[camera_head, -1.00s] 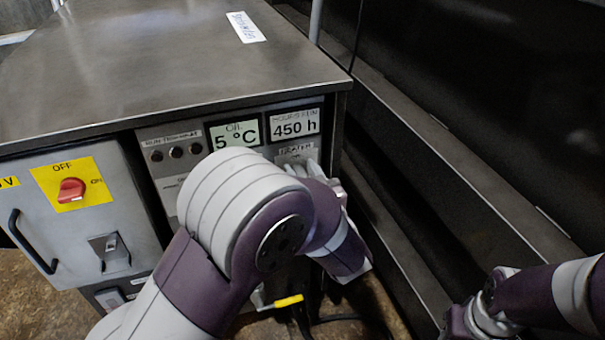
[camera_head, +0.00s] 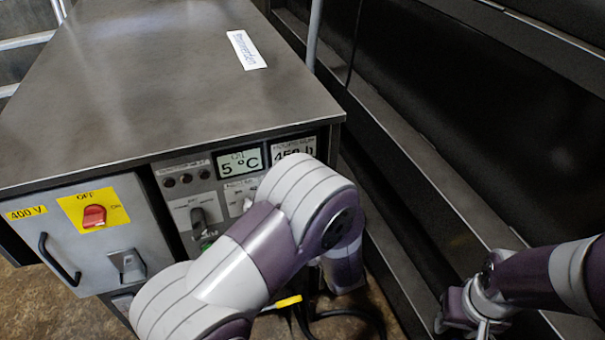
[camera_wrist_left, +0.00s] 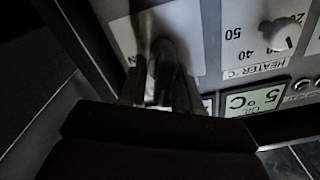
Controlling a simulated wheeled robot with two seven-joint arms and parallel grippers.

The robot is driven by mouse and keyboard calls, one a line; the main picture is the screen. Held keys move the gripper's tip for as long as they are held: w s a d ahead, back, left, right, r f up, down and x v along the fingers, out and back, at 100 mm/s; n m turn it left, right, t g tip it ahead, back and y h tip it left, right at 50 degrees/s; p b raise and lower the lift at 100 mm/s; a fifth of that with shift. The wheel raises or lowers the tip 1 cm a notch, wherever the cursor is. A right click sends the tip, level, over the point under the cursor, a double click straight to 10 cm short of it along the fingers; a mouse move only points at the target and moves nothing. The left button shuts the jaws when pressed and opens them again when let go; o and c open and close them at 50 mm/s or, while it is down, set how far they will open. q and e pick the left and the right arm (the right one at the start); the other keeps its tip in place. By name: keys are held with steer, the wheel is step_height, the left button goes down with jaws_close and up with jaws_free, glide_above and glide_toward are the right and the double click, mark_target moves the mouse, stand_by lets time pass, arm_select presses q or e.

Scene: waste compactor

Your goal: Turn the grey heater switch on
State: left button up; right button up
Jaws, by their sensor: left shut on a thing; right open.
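The grey heater switch (camera_wrist_left: 165,52) is a dark grey handle on a pale plate beside the HEATER °C dial. It shows, dim and partly covered, in the left wrist view. My left gripper (camera_wrist_left: 163,83) is shut on it, a finger on each side. In the head view my left arm hides this gripper and the switch. My right gripper (camera_head: 462,318) is open and empty at the lower right, well away from the panel.
The heater dial (camera_wrist_left: 281,36) and the oil display (camera_head: 240,162) reading 5 °C are close by. A dark selector handle (camera_head: 201,219) and a red switch (camera_head: 94,215) sit further left. A dark machine wall (camera_head: 470,150) bounds the right side.

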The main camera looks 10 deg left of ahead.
arm_select(q)
steer(key=m+p, duration=0.4)
steer(key=p, duration=0.1)
steer(key=m+p, duration=0.2)
steer(key=p, duration=0.1)
steer(key=shift+w+d+f+m, duration=0.1)
steer(key=shift+d+f+m, duration=0.05)
steer(key=shift+d+m, duration=0.15)
steer(key=shift+w+d+f+m+p, duration=0.1)
steer(key=shift+f+m+p, duration=0.15)
steer(key=shift+m+p, duration=0.6)
steer(key=shift+s+a+f+m+p, duration=0.15)
steer(key=shift+m+p, duration=0.3)
steer(key=shift+m, duration=0.75)
steer(key=shift+w+d+f+m+p, duration=0.15)
steer(key=shift+f+m+p, duration=0.15)
steer(key=shift+m+p, duration=0.55)
steer(key=shift+f+m, duration=0.1)
steer(key=shift+m, duration=0.2)
steer(key=o, duration=0.7)
